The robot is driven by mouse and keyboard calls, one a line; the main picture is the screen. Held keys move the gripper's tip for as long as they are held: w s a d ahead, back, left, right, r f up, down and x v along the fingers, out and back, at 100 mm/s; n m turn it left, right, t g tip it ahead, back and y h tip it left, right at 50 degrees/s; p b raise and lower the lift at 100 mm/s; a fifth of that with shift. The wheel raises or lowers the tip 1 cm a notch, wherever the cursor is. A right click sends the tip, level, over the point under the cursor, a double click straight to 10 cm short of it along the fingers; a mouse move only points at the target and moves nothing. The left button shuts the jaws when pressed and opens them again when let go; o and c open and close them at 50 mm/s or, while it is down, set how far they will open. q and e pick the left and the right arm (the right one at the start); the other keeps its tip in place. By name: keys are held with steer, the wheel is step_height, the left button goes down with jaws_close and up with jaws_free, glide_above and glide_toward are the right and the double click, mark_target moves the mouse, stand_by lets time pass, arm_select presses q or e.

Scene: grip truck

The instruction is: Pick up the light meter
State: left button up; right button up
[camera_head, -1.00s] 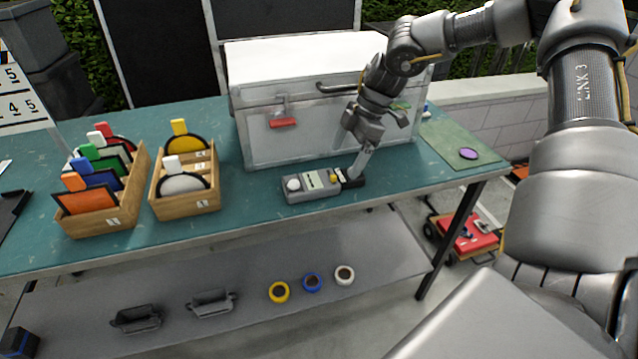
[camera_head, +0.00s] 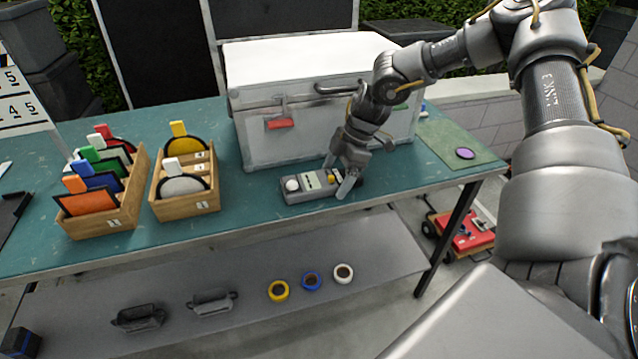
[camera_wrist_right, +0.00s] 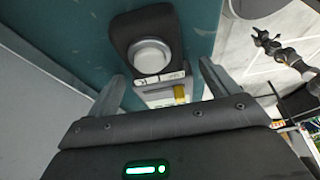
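The light meter (camera_head: 308,188) is a grey handheld unit with a white dome at its left end, a pale label and a yellow button. It lies flat on the green table, near the front edge, before the silver case. My right gripper (camera_head: 338,183) is low over its right end, one finger on the far side and one on the near side. In the right wrist view the light meter (camera_wrist_right: 152,50) shows between the spread fingers (camera_wrist_right: 160,88), dome away from me. The fingers look open, not clearly touching it. My left gripper is not in view.
The silver case (camera_head: 300,140) with a red latch stands close behind. Two wooden boxes (camera_head: 187,204) of coloured discs and panels stand to the left. A purple disc (camera_head: 465,153) lies on a green mat to the right. Tape rolls (camera_head: 312,282) lie on the lower shelf.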

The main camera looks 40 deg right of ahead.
steer(key=c, duration=0.9)
steer(key=shift+c, duration=0.7)
steer(key=shift+r, duration=0.1)
